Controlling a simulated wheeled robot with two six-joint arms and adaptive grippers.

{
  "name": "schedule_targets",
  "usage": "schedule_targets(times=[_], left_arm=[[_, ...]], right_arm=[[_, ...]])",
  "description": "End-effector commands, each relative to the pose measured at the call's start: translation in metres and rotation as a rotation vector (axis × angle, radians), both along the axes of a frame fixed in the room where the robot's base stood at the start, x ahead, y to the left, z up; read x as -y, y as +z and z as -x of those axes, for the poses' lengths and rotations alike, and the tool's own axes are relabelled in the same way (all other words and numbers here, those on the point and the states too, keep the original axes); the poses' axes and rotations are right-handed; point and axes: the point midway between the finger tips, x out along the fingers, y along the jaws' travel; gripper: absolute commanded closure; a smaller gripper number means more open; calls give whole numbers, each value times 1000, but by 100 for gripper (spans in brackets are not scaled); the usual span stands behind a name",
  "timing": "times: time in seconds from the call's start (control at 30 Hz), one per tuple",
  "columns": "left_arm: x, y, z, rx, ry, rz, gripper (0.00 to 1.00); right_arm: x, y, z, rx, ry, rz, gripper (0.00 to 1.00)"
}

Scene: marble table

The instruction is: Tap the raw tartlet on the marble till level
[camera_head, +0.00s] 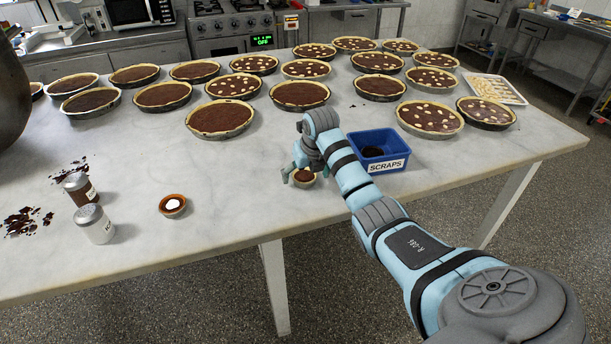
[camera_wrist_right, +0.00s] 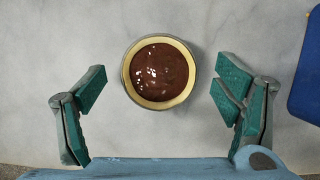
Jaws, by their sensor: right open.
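The raw tartlet (camera_head: 304,178) is a small pale pastry case with dark brown filling, on the marble table (camera_head: 270,225) left of the blue scraps box. In the right wrist view the tartlet (camera_wrist_right: 160,72) shows from above, with glossy filling and a few light spots. My right gripper (camera_head: 305,176) is at the tartlet, partly hidden by its own arm in the head view. In the right wrist view its fingers (camera_wrist_right: 160,95) are open, one on each side, with gaps to the tartlet. My left gripper is not in view.
The blue scraps box (camera_head: 372,163) stands close right of the tartlet. Several large tarts (camera_head: 221,119) fill the back of the table. The front middle is clear.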

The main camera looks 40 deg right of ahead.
Motion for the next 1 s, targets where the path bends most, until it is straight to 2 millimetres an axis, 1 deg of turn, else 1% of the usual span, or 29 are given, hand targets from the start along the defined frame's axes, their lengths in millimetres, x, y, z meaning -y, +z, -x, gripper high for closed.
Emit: schedule_targets(times=[0.23,0.27,0.5,0.57,0.6,0.67,0.9,1.0], left_arm=[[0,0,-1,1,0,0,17],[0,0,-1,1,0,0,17],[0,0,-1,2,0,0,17],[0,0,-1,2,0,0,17],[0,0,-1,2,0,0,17],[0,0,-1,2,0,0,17],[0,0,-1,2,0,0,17],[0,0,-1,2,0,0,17]], right_arm=[[0,-2,-1,1,1,0,16],[0,-2,-1,1,1,0,19],[0,-1,-1,1,1,0,58],[0,-1,-1,1,1,0,67],[0,-1,-1,1,1,0,70],[0,0,-1,1,1,0,70],[0,19,-1,3,0,0,70],[0,21,-1,1,0,-1,70]])
